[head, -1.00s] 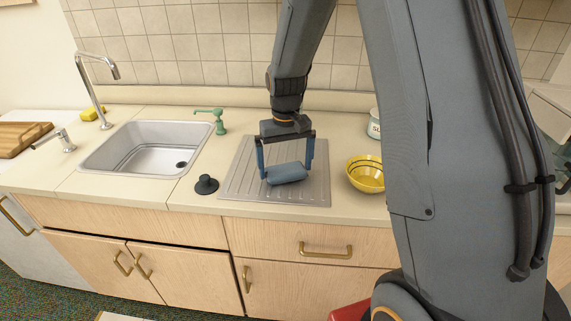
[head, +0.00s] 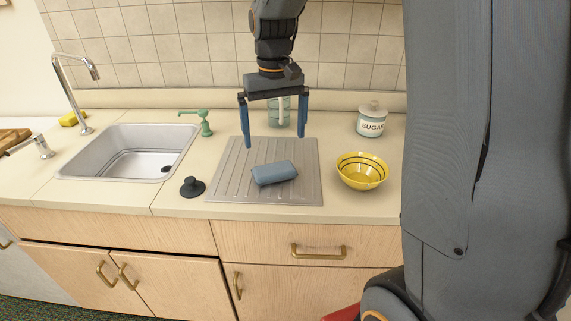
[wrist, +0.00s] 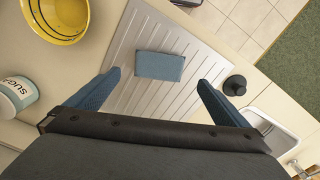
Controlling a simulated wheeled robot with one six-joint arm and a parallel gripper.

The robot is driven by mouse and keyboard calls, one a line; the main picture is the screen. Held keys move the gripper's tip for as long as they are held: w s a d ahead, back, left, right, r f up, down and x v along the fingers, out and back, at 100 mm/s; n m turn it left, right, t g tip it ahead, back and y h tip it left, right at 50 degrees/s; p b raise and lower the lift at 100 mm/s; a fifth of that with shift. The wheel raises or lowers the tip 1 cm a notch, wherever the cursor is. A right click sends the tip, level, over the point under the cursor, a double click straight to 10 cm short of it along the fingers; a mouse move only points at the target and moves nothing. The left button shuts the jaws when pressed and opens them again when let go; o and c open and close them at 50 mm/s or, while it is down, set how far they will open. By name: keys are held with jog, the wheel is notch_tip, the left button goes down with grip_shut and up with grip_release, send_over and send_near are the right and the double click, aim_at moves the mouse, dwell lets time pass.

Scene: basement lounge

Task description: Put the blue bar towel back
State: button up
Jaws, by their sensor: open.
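The blue bar towel (head: 274,173), a rolled or folded bundle, lies on the grey ribbed drainboard (head: 225,182) in the head view. In the wrist view the towel (wrist: 160,66) lies on the drainboard (wrist: 128,62), beyond my fingertips. My gripper (head: 275,143) is open and empty, with its two blue fingers pointing down above the back part of the drainboard. The fingers are apart from the towel. In the wrist view my gripper (wrist: 157,80) has its fingers spread wide, with the towel between their lines.
A yellow bowl (head: 362,171) and a sugar canister (head: 371,121) stand right of the drainboard. A black sink plug (head: 192,187), a green soap dispenser (head: 205,124) and the sink (head: 130,150) are to the left. A glass jar (head: 279,112) stands behind my gripper.

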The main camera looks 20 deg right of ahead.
jog(key=s+f, duration=0.4)
jog(key=s, duration=0.4)
jog(key=s+f+t, duration=0.1)
jog(key=s+f, duration=0.4)
jog(key=s, duration=0.4)
jog(key=shift+s, duration=0.25)
jog(key=shift+r, duration=0.1)
jog(key=shift+c, duration=0.4)
